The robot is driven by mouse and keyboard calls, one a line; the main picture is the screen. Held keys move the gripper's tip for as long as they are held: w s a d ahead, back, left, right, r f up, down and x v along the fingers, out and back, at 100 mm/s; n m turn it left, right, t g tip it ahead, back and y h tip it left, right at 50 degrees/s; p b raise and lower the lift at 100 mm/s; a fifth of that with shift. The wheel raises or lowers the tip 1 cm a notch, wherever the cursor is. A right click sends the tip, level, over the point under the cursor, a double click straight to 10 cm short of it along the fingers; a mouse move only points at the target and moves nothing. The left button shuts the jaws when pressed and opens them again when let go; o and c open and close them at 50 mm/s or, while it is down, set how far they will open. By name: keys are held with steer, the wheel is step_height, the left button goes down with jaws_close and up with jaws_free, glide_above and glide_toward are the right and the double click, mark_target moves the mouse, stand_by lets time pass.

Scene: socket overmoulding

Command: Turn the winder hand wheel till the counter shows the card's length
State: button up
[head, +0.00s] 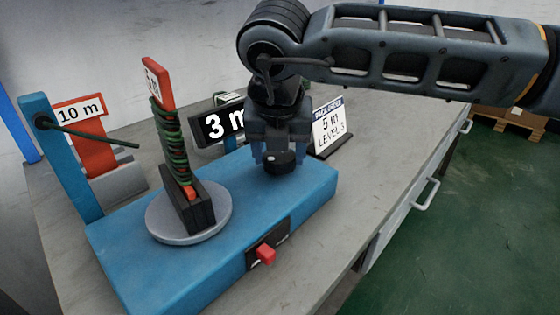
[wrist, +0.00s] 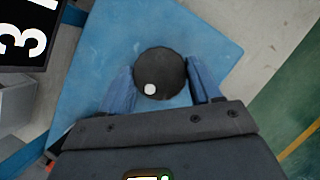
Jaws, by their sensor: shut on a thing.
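The black hand wheel (head: 281,162) stands on the right part of the blue winder base (head: 315,185). In the wrist view the wheel (wrist: 160,70) is a dark disc with a white dot at its lower left. My gripper (head: 277,155) comes down from above and is shut on the wheel, a finger on each side. The counter (head: 218,124) behind the base reads 3 m, partly hidden by my gripper; it also shows in the wrist view (wrist: 22,40). The card (head: 330,130) reads 5 m, LEVEL 3. Green cable is wound on the upright red former (head: 160,90) on the grey turntable (head: 160,228).
A blue post (head: 55,150) at the left guides the green cable. A red switch (head: 265,254) is on the base's front. The grey table (head: 375,185) is clear to the right.

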steer(key=m+h+b, duration=0.2)
steer(key=m, duration=0.3)
steer(key=shift+a+m, duration=0.15)
steer(key=shift+m, duration=0.15)
steer(key=m+g+h, duration=0.1)
steer(key=m, duration=0.1)
steer(key=m+b, duration=0.1)
steer(key=m, duration=0.2)
steer(key=shift+w+a+g+h, duration=0.1)
steer(key=shift+w+g+h, duration=0.05)
steer(key=shift+g+h, duration=0.25)
steer(key=shift+m, duration=0.3)
steer(key=o, duration=1.1)
steer(key=shift+c, duration=0.2)
steer(key=shift+r, duration=0.1)
steer(key=p+v, duration=0.1)
steer(key=v, duration=0.6)
steer(key=shift+r, duration=0.3)
steer(key=shift+a, duration=0.15)
